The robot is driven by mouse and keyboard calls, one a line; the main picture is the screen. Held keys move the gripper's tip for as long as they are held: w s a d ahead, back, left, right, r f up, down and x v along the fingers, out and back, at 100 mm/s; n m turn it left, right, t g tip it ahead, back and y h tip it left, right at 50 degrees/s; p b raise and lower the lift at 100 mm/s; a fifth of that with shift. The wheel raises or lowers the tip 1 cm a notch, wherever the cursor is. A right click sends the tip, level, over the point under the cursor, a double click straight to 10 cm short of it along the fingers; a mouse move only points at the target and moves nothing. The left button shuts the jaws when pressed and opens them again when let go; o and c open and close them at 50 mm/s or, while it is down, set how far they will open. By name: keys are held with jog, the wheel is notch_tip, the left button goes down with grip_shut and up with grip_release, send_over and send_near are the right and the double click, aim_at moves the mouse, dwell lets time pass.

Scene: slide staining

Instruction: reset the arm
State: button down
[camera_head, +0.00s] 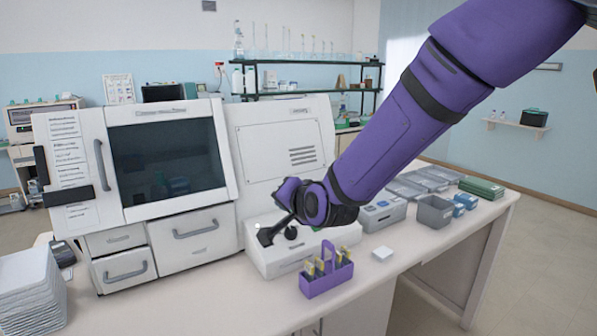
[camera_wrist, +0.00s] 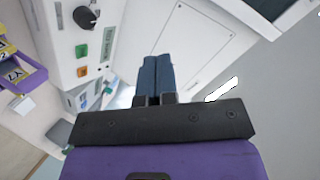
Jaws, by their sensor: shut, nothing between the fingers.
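My purple arm reaches down from the upper right in the head view. My gripper (camera_head: 265,236) is over the front of the white device (camera_head: 270,262) beside the large stainer. In the wrist view my gripper (camera_wrist: 157,60) has its two blue fingers side by side, shut and empty. The white device's front (camera_wrist: 70,45) shows there with a green button and an orange button, to the left of the fingers. I cannot tell how far the fingertips are from the device.
A large white machine (camera_head: 190,225) with a dark window stands left. A purple rack (camera_head: 327,283) holding yellow-labelled items sits in front of the arm. A small white block (camera_head: 382,254) and grey trays (camera_head: 436,211) lie right. White stacked sheets (camera_head: 30,290) stand at far left.

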jog(key=s+d+r+n+g+h, duration=0.15)
jog(key=s+d+r, duration=0.35)
jog(key=d, duration=0.5)
jog(key=s+d+r+n+g+h, duration=0.1)
jog(key=s+d+r+n+h, duration=0.25)
jog(key=d, duration=0.65)
jog(key=s+d+g, duration=0.1)
jog(key=s+d, duration=0.3)
jog(key=s, duration=0.3)
jog(key=s+d+r+g+h, duration=0.1)
jog(key=s+d, duration=0.4)
jog(key=s, duration=0.3)
jog(key=s+d+g+h, duration=0.1)
jog(key=s+d+g, duration=0.1)
jog(key=s+d, duration=0.2)
jog(key=s, duration=0.3)
jog(key=shift+s+d+r, duration=0.25)
